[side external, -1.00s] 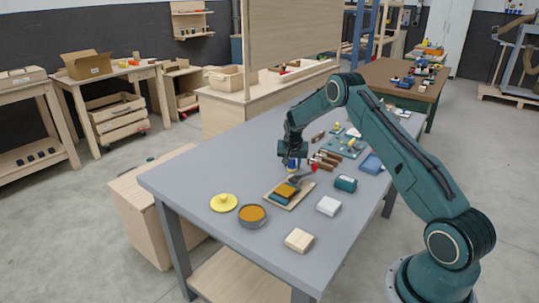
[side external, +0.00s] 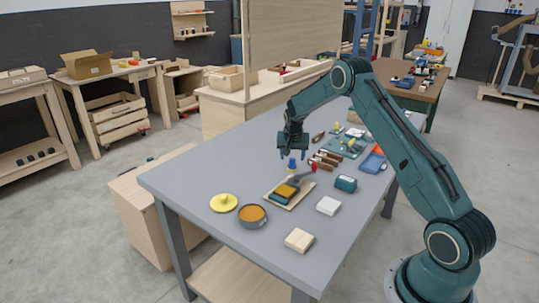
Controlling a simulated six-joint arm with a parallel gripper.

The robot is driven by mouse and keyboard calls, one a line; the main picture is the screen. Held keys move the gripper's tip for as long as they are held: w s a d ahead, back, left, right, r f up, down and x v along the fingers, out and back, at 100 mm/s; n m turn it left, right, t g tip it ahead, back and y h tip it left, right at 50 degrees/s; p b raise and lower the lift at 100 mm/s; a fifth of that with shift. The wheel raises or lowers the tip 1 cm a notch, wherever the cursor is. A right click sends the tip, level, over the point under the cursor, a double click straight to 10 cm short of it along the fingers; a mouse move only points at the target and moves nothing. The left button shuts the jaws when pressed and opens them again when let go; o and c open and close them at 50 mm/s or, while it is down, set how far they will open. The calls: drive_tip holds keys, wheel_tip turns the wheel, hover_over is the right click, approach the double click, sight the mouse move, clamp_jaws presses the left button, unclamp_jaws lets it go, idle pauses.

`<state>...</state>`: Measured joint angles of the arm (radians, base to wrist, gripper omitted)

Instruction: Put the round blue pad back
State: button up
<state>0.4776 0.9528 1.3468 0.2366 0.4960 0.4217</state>
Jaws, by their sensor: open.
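A small upright blue piece (side external: 292,164), which looks like the round blue pad, stands on the grey table behind a wooden board. It is too small to see its shape clearly. My gripper (side external: 293,154) hangs above it with its fingers pointing down and spread. The gripper is open and empty, and a small gap shows between the fingertips and the blue piece.
A board (side external: 273,196) with an orange-and-teal block and a red-ended tool lies in front. A yellow lid (side external: 223,203), an orange-filled tin (side external: 252,215), pale blocks and a teal box (side external: 345,183) stand nearby. The left of the table is clear.

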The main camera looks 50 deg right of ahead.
drive_tip(key=v, duration=0.7)
drive_tip(key=shift+a+r, duration=0.15)
drive_tip(key=shift+r, duration=0.2)
drive_tip(key=shift+s, duration=0.1)
drive_tip(key=s+a+r+n+t+y, duration=0.1)
drive_tip(key=s+a+r+n, duration=0.3)
drive_tip(key=a+r, duration=0.5)
drive_tip(key=s+a+r+n+t, duration=0.1)
drive_tip(key=s+a+r, duration=0.6)
drive_tip(key=a+r, duration=0.25)
drive_tip(key=s+a+n+y, duration=0.1)
drive_tip(key=s+a+n, duration=0.1)
drive_tip(key=s+a, duration=0.2)
drive_tip(key=s+a+n+t+y, duration=0.1)
drive_tip(key=s+a, duration=0.3)
drive_tip(key=s, duration=0.7)
drive_tip(key=s+a+n, duration=0.4)
drive_tip(key=s+a, duration=0.1)
drive_tip(key=s, duration=0.3)
drive_tip(key=shift+r+y, duration=0.4)
drive_tip(key=shift+r, duration=0.05)
